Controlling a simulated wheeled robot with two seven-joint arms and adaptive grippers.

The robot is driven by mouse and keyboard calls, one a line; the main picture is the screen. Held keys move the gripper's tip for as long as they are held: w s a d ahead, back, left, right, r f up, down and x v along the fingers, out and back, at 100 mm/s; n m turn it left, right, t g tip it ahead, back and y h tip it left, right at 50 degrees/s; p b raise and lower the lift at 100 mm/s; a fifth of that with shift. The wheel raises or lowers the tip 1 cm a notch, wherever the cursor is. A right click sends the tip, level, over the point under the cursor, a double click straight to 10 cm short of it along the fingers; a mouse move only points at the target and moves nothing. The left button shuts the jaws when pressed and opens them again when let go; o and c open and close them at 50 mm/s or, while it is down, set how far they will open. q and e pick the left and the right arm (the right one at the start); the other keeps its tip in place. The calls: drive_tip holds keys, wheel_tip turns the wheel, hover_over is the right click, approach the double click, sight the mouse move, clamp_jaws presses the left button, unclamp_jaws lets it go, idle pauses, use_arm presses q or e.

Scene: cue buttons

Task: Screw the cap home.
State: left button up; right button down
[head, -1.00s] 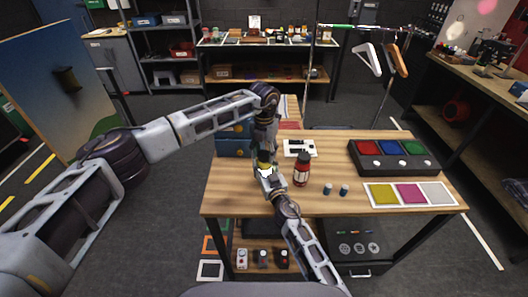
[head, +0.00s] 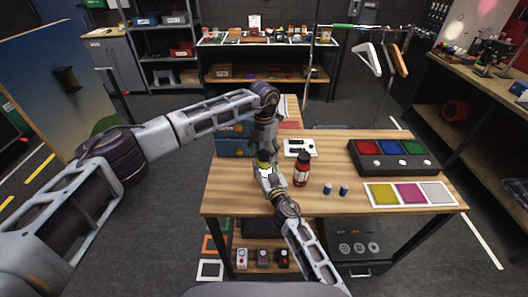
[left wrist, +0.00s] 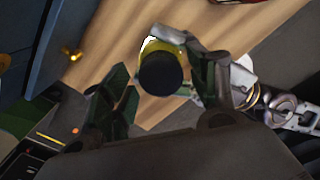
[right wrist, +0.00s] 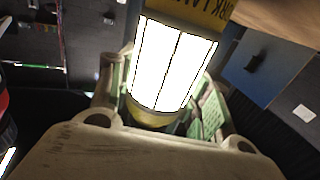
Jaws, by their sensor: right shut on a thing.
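A work lamp with a white lit panel and yellow ends (right wrist: 172,65) is upright between the fingers of my right gripper (right wrist: 160,98), which is shut on it. In the head view the lamp (head: 265,170) is held above the left part of the table. Its round black end, seemingly the cap (left wrist: 161,74), faces the left wrist camera. My left gripper (left wrist: 165,92) is open around this end, its far-side finger close to it and a clear gap on the other side. Whether either finger touches, and the cap's thread, cannot be seen.
The wooden table (head: 235,190) carries a red bottle (head: 302,170) right beside my right gripper. A blue drawer box (head: 233,140) stands close behind on the left.

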use_arm(q)
drive_tip(key=shift+r, duration=0.1)
idle(0.3)
wheel_tip(320, 180, up, 12)
idle(0.7)
use_arm(e)
drive_tip(key=c, duration=0.6)
unclamp_jaws()
drive_tip(key=shift+s, duration=0.1)
drive_tip(key=shift+v, duration=5.85)
